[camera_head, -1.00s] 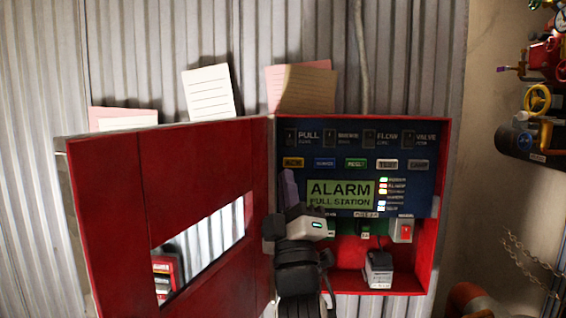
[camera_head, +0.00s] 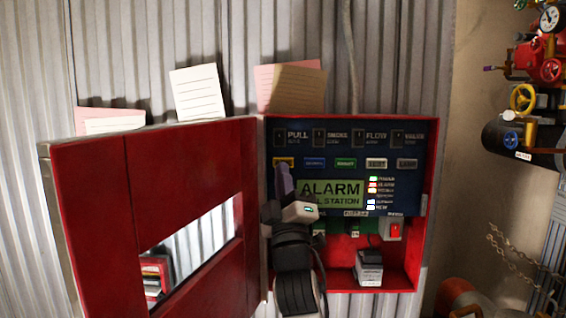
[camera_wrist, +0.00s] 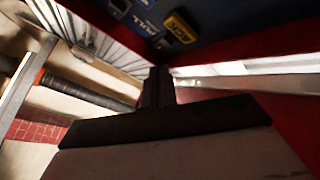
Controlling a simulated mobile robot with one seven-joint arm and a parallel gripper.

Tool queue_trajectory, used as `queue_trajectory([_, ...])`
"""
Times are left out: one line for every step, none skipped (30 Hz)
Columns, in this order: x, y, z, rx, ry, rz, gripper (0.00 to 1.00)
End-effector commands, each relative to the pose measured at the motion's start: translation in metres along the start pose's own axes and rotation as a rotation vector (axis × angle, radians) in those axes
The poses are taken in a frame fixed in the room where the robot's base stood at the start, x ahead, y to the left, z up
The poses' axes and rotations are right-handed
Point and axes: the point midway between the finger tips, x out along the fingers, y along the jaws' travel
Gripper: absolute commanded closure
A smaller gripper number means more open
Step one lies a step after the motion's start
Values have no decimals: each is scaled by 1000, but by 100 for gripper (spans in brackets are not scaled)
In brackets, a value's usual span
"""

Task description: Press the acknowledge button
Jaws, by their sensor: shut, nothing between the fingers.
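The acknowledge button (camera_head: 284,161) is the yellow button at the left end of the button row on the blue panel (camera_head: 345,147). In the wrist view it shows near the top as a yellow block marked ACK (camera_wrist: 181,26). My gripper (camera_head: 281,170) is shut and empty, with its fingers pointing up in the head view. The fingertips overlap the lower edge of the button there. In the wrist view the shut fingers (camera_wrist: 158,84) appear below the button, with a gap in the picture. I cannot tell whether they touch it.
The red cabinet door (camera_head: 190,180) stands open at the left, with a window in it. The lit ALARM display (camera_head: 335,193) is partly covered by my gripper. Blue, green and grey buttons continue the row to the right. Valves and gauges (camera_head: 540,70) stand at the right.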

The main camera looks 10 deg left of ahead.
Motion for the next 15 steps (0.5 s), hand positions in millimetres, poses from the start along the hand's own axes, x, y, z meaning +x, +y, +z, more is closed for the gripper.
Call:
queue_trajectory([6,-3,3,0,0,-1,100])
queue_trajectory([8,-5,5,0,0,-1,100])
queue_trajectory([11,-8,8,0,-1,-1,100])
queue_trajectory([13,-9,9,0,0,0,100])
queue_trajectory([15,-11,10,0,0,0,100])
queue_trajectory([17,-13,12,1,0,-1,100])
queue_trajectory([18,-13,13,1,0,-1,100])
queue_trajectory([20,-14,14,1,1,0,100])
queue_trajectory([21,-15,15,1,1,0,100])
queue_trajectory([22,-16,15,1,1,0,100])
queue_trajectory([22,-16,16,1,1,0,100])
queue_trajectory([23,-17,16,1,1,0,100])
queue_trajectory([23,-17,16,1,1,0,100])
queue_trajectory([23,-17,16,1,1,0,100])
queue_trajectory([23,-17,17,1,1,0,100])
